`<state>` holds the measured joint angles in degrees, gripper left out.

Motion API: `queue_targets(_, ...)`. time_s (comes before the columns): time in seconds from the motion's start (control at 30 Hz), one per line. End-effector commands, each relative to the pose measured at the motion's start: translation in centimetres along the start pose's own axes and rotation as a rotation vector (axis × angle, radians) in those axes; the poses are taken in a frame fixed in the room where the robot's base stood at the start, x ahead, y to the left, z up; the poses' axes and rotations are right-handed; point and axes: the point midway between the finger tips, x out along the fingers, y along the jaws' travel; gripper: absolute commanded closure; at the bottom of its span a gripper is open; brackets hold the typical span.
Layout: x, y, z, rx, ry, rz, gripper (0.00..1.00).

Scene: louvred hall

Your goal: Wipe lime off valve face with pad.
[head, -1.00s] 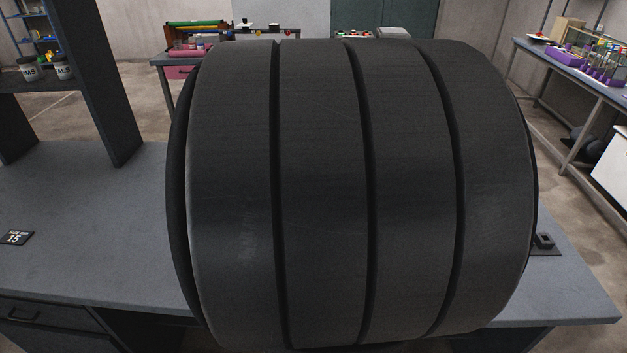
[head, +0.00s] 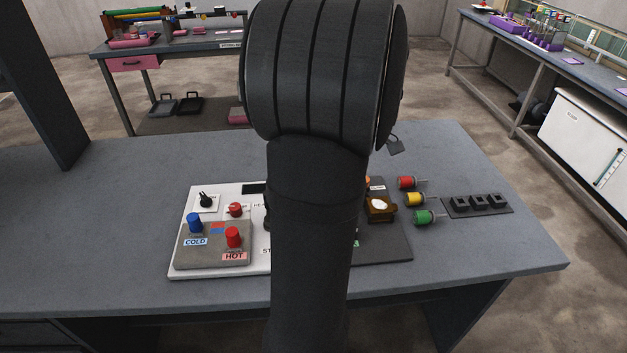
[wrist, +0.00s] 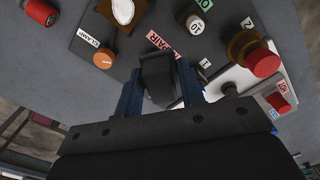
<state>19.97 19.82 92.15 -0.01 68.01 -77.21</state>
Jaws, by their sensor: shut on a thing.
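The brown valve (head: 381,208) stands on the dark plate of the panel, right of my arm in the head view. A white lime patch (head: 378,204) covers part of its face. The valve also shows at the top of the wrist view (wrist: 128,25), with the white patch (wrist: 123,10) on it. In the wrist view the blue fingers of my gripper (wrist: 159,78) are shut on a dark block, seemingly the pad (wrist: 157,68). They are over the panel, below the valve in that picture. The block's underside is hidden. In the head view my arm hides the gripper.
The white panel (head: 180,265) carries blue and red knobs (head: 233,237). The wrist view shows an orange CLAMP knob (wrist: 102,58) and a red mushroom button (wrist: 264,60) near the gripper. Red, yellow and green cylinders (head: 414,199) and a dark rack (head: 448,208) stand right. The desk's left is clear.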

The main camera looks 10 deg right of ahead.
Motion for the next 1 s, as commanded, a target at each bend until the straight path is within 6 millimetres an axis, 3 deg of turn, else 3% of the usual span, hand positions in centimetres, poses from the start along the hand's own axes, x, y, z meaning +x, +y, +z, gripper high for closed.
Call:
queue_targets(0.03,0.1,1.4,1.7,0.047,0.0,-0.001,0.83)
queue_targets(0.2,0.2,4.3,6.2,0.151,0.0,-0.002,0.83)
queue_targets(0.4,0.3,5.8,8.9,0.207,0.0,0.0,0.83)
queue_targets(0.67,1.4,5.9,9.2,0.214,0.0,-0.002,0.83)
queue_targets(1.0,4.4,5.9,9.2,0.213,0.0,-0.002,0.83)
